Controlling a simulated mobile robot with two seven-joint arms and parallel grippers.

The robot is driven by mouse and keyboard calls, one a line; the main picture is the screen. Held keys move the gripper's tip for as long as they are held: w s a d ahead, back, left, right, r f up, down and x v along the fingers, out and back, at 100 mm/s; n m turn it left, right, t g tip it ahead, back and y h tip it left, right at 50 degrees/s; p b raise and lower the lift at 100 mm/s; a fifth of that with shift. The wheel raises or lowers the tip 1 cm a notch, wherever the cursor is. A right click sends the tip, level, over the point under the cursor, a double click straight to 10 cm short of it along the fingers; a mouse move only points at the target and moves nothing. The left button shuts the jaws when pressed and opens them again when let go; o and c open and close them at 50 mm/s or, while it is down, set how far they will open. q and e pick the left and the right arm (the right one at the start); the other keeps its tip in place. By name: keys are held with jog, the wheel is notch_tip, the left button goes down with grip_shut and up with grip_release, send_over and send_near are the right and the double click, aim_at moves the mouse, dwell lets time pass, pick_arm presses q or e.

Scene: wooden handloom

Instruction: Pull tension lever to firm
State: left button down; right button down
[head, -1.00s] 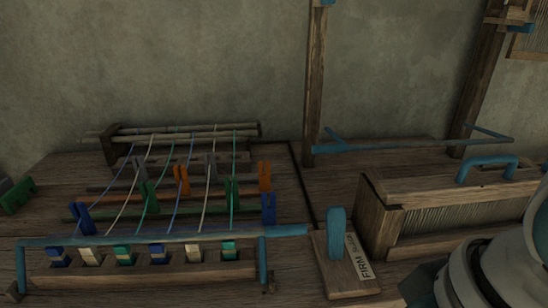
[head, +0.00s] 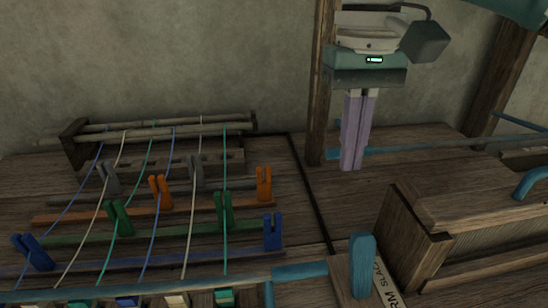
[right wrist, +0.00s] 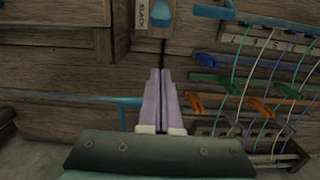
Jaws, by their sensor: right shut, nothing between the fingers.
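The tension lever (head: 362,265) is a blue upright handle on a small wooden plate (head: 346,292) at the bottom of the head view. A pale label (head: 385,284) beside it reads FIRM and SLACK and is partly cut off. In the right wrist view the lever (right wrist: 160,17) is at the top, beside the word SLACK. My right gripper (head: 350,166), with lilac fingers, points down behind the lever, apart from it. Its fingers (right wrist: 159,72) are together and empty. My left gripper is not in view.
Coloured threads run over several bars with clips (head: 224,212) on the left. A blue bar (head: 300,271) ends just left of the lever. A wooden box (head: 420,240) stands right of it. A wooden post (head: 319,90) rises beside my right gripper.

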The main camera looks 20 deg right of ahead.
aim_at(361, 269)
jog(key=shift+f, duration=0.15)
jog(key=f, duration=0.3)
jog(key=f+b, duration=0.1)
jog(key=f, duration=0.2)
jog(key=f+b, duration=0.1)
jog(key=f, duration=0.2)
jog(key=shift+s+a+f, duration=0.1)
jog(key=shift+s+a, duration=0.05)
jog(key=shift+s, duration=0.25)
jog(key=shift+s+f, duration=0.1)
jog(key=shift+s, duration=0.15)
jog(key=shift+s+a+r+p, duration=0.1)
jog(key=shift+s+r+p, duration=0.2)
jog(key=shift+s, duration=0.15)
jog(key=shift+s+a+r+p, duration=0.1)
jog(key=shift+s+r+p, duration=0.05)
jog(key=shift+s+p, duration=0.2)
jog(key=shift+s+a+r, duration=0.2)
jog(key=shift+s, duration=0.55)
